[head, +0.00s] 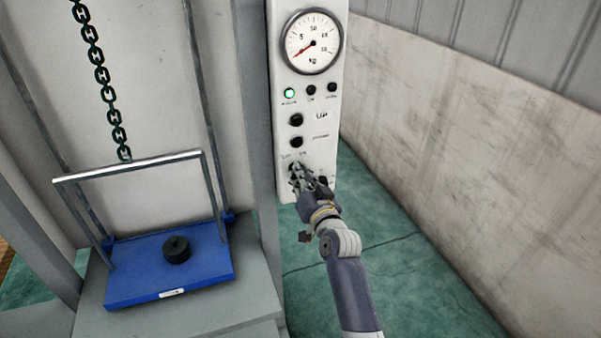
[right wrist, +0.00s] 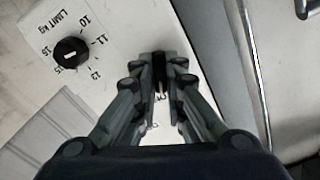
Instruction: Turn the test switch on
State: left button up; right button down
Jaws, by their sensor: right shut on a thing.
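The white control panel (head: 318,148) stands upright right of the hoist. My right gripper (head: 299,178) is at its lower part. In the right wrist view its fingers (right wrist: 160,82) are closed around a small dark part, which I take to be the test switch (right wrist: 159,65). The fingers hide most of the switch, and its on or off position cannot be read. My left gripper is not in view.
The panel carries a gauge (head: 313,42), a lit green lamp (head: 289,93), dark buttons (head: 296,120) and a "LIMIT kg" knob (right wrist: 71,53). A blue platform (head: 207,271) with a black weight (head: 176,249) stands left, below a chain (head: 101,75). Green floor at right is clear.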

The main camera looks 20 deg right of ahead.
jog(key=shift+m, duration=0.6)
jog(key=c, duration=1.7)
grip_release()
jog(key=shift+o, duration=0.2)
jog(key=shift+s, duration=0.1)
jog(key=s, duration=1.1)
jog(key=shift+s+d, duration=0.25)
jog(key=shift+s, duration=0.15)
